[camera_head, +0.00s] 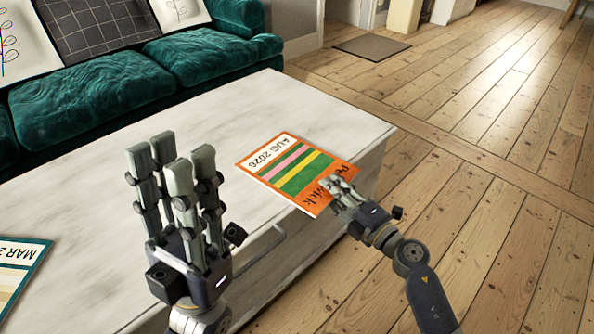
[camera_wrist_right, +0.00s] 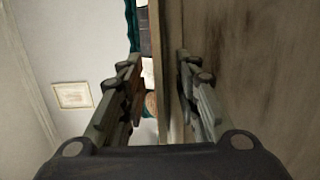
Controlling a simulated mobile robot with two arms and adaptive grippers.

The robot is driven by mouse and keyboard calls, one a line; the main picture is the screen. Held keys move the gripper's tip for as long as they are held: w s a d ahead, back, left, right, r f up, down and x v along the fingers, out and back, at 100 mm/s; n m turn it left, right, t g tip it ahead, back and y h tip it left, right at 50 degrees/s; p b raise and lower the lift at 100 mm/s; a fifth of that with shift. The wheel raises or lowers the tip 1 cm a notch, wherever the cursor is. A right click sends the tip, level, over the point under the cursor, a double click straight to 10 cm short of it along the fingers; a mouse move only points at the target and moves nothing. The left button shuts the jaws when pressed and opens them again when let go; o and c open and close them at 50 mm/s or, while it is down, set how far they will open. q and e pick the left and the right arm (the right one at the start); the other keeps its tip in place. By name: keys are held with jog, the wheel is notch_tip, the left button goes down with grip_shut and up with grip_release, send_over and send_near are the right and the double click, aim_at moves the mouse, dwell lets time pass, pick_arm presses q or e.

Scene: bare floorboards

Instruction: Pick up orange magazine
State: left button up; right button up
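The orange magazine (camera_head: 290,172), marked "AUG 2026" with pink, yellow and green stripes, lies on the pale table (camera_head: 105,182) near its right edge. Its near corner appears to reach past that edge. My right gripper (camera_head: 337,186) is at the magazine's near right side, its fingertips overlapping the printed title. In the right wrist view its fingers (camera_wrist_right: 165,90) are spread apart on either side of the table edge; whether they touch the magazine cannot be told. My left gripper (camera_head: 170,160) points up, open and empty, in front of the table.
A second magazine (camera_head: 18,262), marked "MAR", lies at the table's left. A green sofa (camera_head: 90,98) with cushions stands behind the table. Bare floorboards (camera_head: 470,190) lie open to the right, with a grey mat (camera_head: 372,46) farther back.

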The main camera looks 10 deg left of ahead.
grip_shut()
jog(key=shift+r, duration=0.1)
